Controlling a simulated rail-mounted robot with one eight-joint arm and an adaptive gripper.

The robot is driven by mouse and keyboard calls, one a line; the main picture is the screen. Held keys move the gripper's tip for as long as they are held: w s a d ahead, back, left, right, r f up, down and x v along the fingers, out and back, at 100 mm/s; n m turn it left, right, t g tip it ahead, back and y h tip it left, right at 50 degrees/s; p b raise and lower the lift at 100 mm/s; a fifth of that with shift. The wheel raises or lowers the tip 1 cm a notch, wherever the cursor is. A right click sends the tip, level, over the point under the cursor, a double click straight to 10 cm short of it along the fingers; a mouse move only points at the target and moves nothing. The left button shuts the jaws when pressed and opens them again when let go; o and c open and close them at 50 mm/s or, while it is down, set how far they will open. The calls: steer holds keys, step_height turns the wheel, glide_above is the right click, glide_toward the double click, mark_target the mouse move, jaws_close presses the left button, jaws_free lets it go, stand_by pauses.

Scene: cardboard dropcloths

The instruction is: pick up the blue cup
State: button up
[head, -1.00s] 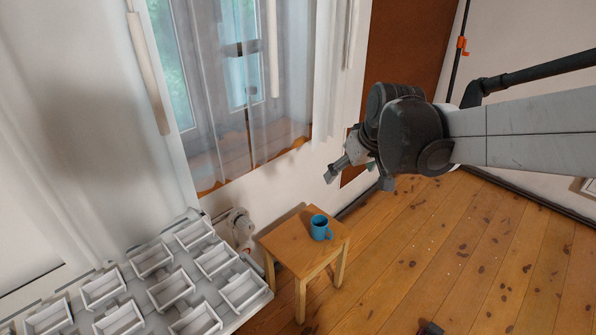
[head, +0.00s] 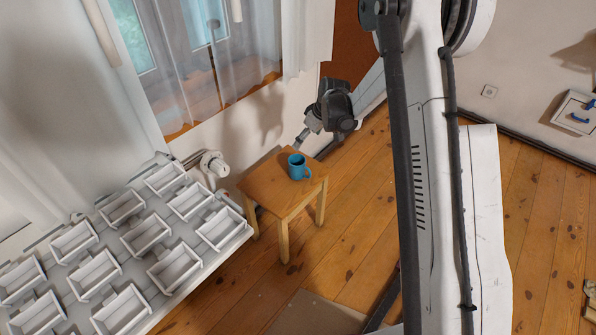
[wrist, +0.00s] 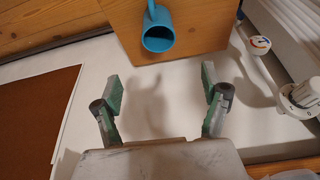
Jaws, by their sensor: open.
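The blue cup (head: 298,168) stands upright on a small wooden stool (head: 262,188), with its handle toward the right in the head view. In the wrist view the cup (wrist: 158,34) is at the top centre, seen mostly from its open mouth, on the wooden top (wrist: 205,28). My gripper (head: 304,137) is just behind the cup in the head view, apart from it. In the wrist view my gripper (wrist: 163,82) has its two fingers spread wide with nothing between them. The cup lies beyond the fingertips, between their lines.
A white rack of several open bins (head: 205,228) stands left of the stool. A radiator valve (head: 213,163) sits by the wall behind it; it also shows at right in the wrist view (wrist: 300,95). A curtained window is behind. Wooden floor (head: 345,240) is open right of the stool.

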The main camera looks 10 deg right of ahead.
glide_toward(300, 159)
steer(key=shift+s+a+r+n+b, duration=0.15)
steer(key=shift+s+a+r, duration=0.2)
steer(key=shift+s, duration=0.25)
steer(key=shift+s+a+r+n+b, duration=0.2)
steer(key=shift+s+r, duration=0.2)
steer(key=shift+s, duration=0.2)
steer(key=b+x, duration=0.1)
steer(key=x, duration=0.7)
steer(key=shift+s+b, duration=0.1)
steer(key=shift+b, duration=0.3)
steer(key=shift+s+b+x, duration=0.15)
steer(key=shift+b+x, duration=0.4)
steer(key=shift+x, duration=0.8)
steer(key=shift+s+b+x, duration=0.2)
steer(key=shift+b+x, duration=0.3)
steer(key=shift+x, duration=0.85)
steer(key=shift+a, duration=0.15)
steer(key=c, duration=1.3)
